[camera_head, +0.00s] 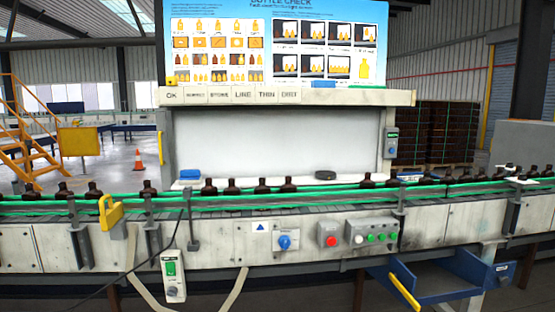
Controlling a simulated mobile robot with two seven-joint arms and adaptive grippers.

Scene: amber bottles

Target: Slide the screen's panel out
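The inspection screen (280,143) stands behind the conveyor as a wide, pale grey panel set in a white frame. The frame's top ledge (440,97) carries a row of labels such as OK, LINE and THIN. A narrow yellow strip (161,147), perhaps a handle, shows at the screen's left edge. A small switch box (391,143) is on the right post. The panel looks seated within the frame. Neither of my grippers is in view.
Dark amber bottles (262,187) stand along the conveyor between green rails (330,188), in front of the screen. A yellow handle (110,215) sticks up at front left. A control box (372,233) and blue chute (440,280) are at front right. A black cable hangs at left.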

